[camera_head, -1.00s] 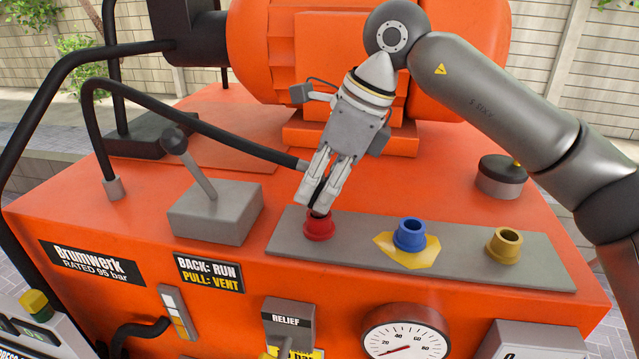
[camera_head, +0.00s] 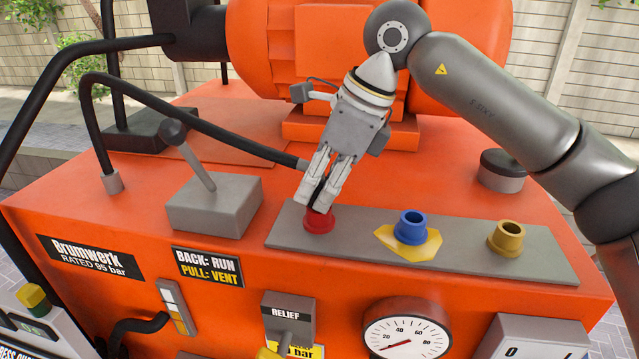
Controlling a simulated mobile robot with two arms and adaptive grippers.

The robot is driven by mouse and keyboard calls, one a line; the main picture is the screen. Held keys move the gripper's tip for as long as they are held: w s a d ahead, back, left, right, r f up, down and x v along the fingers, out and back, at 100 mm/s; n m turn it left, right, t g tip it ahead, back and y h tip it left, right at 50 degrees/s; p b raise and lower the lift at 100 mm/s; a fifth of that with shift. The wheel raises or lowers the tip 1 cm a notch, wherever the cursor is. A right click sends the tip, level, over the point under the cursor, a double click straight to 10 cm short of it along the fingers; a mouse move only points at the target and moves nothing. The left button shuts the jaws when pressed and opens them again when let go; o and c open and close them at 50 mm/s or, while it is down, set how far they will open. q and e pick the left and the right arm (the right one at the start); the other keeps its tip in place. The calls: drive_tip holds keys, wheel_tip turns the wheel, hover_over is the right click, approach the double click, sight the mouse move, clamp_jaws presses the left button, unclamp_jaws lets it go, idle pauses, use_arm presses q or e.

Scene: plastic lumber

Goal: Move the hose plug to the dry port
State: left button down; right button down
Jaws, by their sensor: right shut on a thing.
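My right gripper (camera_head: 318,195) comes down from the upper right and is shut on the hose plug, which is mostly hidden between its fingers. The black hose (camera_head: 235,145) arches from the left side of the machine top into the grip. The fingertips are right over the red port (camera_head: 319,221); whether the plug is seated in it cannot be told. To its right on the grey plate (camera_head: 465,234) are the blue port (camera_head: 410,228), with a yellow patch (camera_head: 418,247) around its base, and the yellow-brown port (camera_head: 505,238), with bare grey plate around it. My left gripper is out of view.
A grey lever box (camera_head: 215,205) with a black-knobbed lever stands left of the plate. A round dark cap (camera_head: 502,169) stands behind the yellow-brown port. The orange motor (camera_head: 300,50) rises behind. The relief handle (camera_head: 288,318) and pressure gauge (camera_head: 406,335) are on the front.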

drive_tip(key=shift+f, duration=0.1)
drive_tip(key=c, duration=1.2)
unclamp_jaws()
drive_tip(key=shift+o, duration=0.2)
drive_tip(key=o, duration=0.4)
drive_tip(key=shift+r+p, duration=2.55)
drive_tip(key=shift+r, duration=1.05)
drive_tip(key=shift+f, duration=0.1)
